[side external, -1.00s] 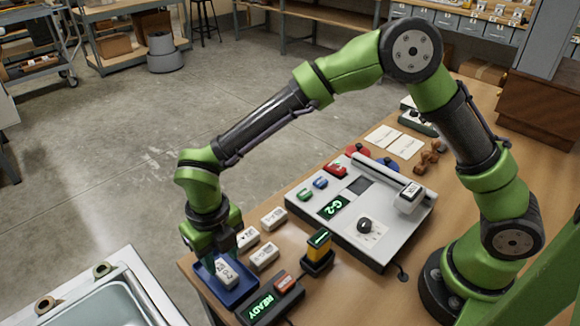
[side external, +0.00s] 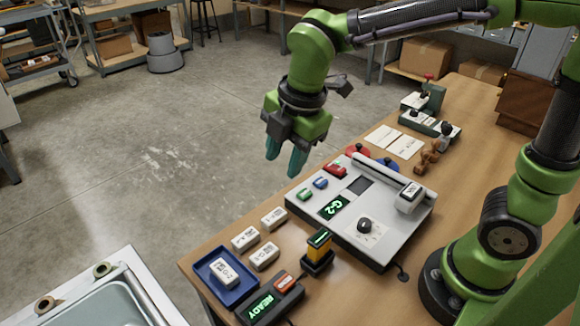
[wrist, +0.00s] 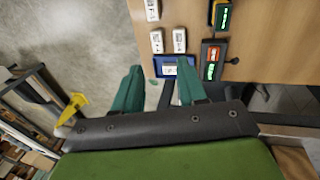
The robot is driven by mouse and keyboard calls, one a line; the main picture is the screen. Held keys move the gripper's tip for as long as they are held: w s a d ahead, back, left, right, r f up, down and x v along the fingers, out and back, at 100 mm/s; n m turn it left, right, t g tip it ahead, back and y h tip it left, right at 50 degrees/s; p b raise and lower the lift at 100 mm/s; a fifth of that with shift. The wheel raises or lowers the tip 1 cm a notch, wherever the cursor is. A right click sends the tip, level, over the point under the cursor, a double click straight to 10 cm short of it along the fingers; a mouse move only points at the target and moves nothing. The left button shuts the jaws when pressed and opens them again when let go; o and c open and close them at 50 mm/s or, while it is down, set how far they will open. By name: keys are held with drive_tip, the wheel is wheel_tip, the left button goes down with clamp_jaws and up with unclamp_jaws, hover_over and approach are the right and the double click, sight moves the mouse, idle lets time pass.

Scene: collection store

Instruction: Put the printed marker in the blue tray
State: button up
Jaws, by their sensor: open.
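A white printed marker (side external: 223,272) lies flat in the blue tray (side external: 236,293) at the table's near left corner. Three similar white printed blocks lie on the table outside the tray: one (side external: 245,237), a second (side external: 273,218) and a third (side external: 264,256). My gripper (side external: 285,164) is open and empty, raised well above the table, up from the tray and to its right in the side view. In the wrist view the blue tray (wrist: 158,62) shows beyond my open fingers (wrist: 159,82), partly hidden by one finger.
A grey console (side external: 390,235) with a "G-2" display fills the table's middle. A yellow-and-black device (side external: 318,248) and a dark box showing "READY" (side external: 262,306) stand near the tray. A metal basin (side external: 85,300) is at lower left.

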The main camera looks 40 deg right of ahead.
drive_tip(key=s+d+r+m+t, duration=0.1)
drive_tip(key=s+d+m, duration=0.3)
drive_tip(key=m, duration=0.7)
drive_tip(key=s+d+r+m+t+y, duration=0.1)
drive_tip(key=s+d+m+t, duration=0.2)
drive_tip(key=s+d+m, duration=0.2)
drive_tip(key=shift+s+d+r+m, duration=0.2)
drive_tip(key=shift+d+m, duration=1.4)
drive_tip(key=shift+m, duration=1.9)
